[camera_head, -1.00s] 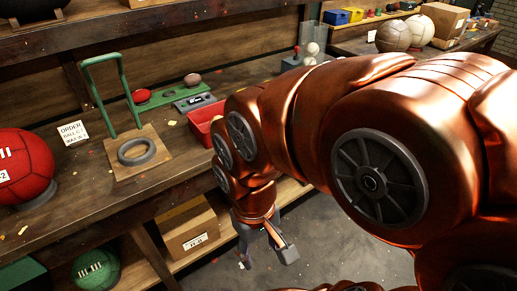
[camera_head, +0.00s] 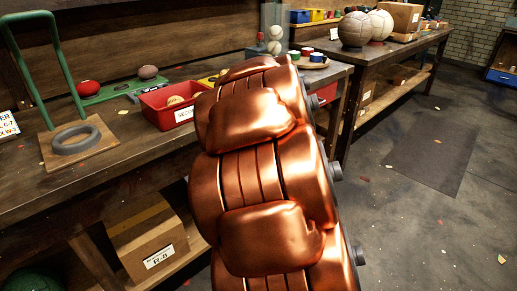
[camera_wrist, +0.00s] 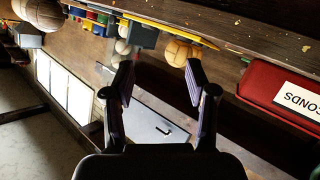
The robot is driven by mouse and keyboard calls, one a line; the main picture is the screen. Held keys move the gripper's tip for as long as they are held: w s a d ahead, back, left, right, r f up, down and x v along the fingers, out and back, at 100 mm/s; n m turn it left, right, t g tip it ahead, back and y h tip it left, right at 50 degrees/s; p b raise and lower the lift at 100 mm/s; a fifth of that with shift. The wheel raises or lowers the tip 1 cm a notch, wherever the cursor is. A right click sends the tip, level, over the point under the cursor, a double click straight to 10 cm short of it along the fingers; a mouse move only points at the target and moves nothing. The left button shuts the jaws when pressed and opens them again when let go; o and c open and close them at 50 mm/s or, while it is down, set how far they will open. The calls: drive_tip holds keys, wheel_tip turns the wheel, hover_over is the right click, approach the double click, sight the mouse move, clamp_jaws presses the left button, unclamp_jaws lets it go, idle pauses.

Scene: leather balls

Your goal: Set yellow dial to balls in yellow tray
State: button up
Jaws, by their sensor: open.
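In the head view a yellow patch (camera_head: 208,82) shows on the bench beside the red tray, mostly hidden by my arm; I cannot tell whether it is a dial or a tray. A small yellow bin (camera_head: 318,15) stands at the back, its inside not readable. In the wrist view a long yellow edge (camera_wrist: 165,26) runs behind a tan ball (camera_wrist: 177,53); I cannot tell whether the ball lies in it. My gripper (camera_wrist: 160,82) is open and empty, its fingers pointing towards the ball and bench items. In the head view my arm hides it.
A red tray (camera_head: 172,119) holds a tan ball; its label shows in the wrist view (camera_wrist: 262,85). A green strip (camera_head: 118,90) with balls, a grey ring (camera_head: 76,139) and stacked white balls (camera_head: 275,38) share the bench. Floor (camera_head: 415,165) is open at right.

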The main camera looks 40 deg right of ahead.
drive_tip(key=d+f+n+t+y+b, duration=0.2)
drive_tip(key=f+t+y+b, duration=0.15)
drive_tip(key=f+b, duration=0.35)
drive_tip(key=d+f+n+t+y+b, duration=0.2)
drive_tip(key=f+n+t+y+b, duration=0.15)
drive_tip(key=f+b, duration=0.4)
drive_tip(key=w+f, duration=0.1)
drive_tip(key=w, duration=0.7)
drive_tip(key=shift+f+m, duration=0.15)
drive_tip(key=shift+m, duration=0.2)
clamp_jaws()
